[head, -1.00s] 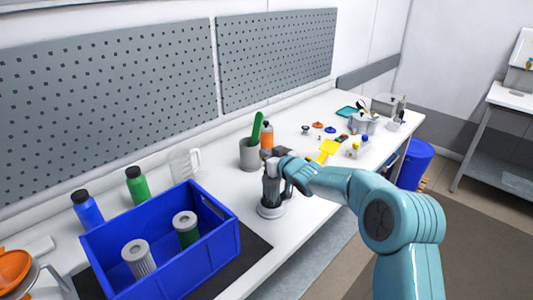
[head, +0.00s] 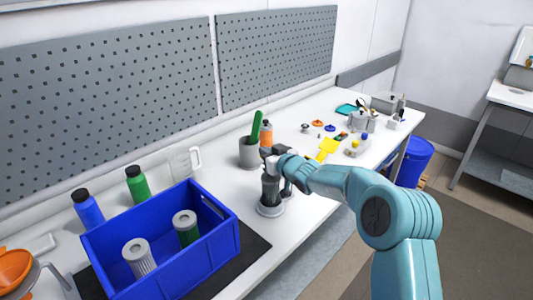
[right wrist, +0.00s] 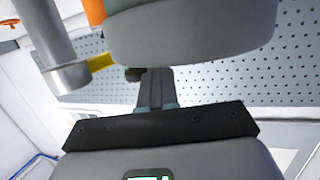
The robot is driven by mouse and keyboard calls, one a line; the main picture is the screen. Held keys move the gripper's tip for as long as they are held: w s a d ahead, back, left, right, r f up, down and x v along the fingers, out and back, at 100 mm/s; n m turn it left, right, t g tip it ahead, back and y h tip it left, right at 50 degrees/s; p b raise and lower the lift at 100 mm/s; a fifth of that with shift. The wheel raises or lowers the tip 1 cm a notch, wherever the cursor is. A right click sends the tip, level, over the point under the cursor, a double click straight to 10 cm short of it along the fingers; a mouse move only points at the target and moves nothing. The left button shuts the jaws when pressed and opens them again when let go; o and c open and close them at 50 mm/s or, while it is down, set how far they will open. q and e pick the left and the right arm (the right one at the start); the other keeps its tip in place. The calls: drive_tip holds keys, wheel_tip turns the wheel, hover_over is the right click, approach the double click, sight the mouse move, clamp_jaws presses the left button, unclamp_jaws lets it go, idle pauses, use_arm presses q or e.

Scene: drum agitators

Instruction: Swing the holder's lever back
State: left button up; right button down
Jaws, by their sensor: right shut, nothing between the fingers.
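The holder (head: 270,210) stands on the white bench beyond the blue crate. It has a round pale base, and a dark upright body (head: 270,188) rises from it. My right gripper (head: 268,158) is at the top of this body, shut with nothing between its fingers. I cannot tell whether it touches the holder. The lever cannot be made out, as my gripper and wrist cover that area. In the right wrist view, large grey rounded parts and a dark bar fill the middle. A grey cylinder (right wrist: 62,60) shows at the upper left. My left gripper is not in view.
A blue crate (head: 215,252) with two ribbed cylinders stands in front on a dark mat. A grey cup (head: 249,153) with a green handle and an orange bottle (head: 266,134) stand just behind the holder. Several small objects and a pot (head: 361,121) lie farther along the bench.

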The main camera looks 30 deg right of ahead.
drive_tip(key=shift+s, duration=0.15)
idle(0.6)
drive_tip(key=b+v, duration=0.3)
drive_tip(key=v, duration=1.3)
drive_tip(key=shift+b, duration=0.3)
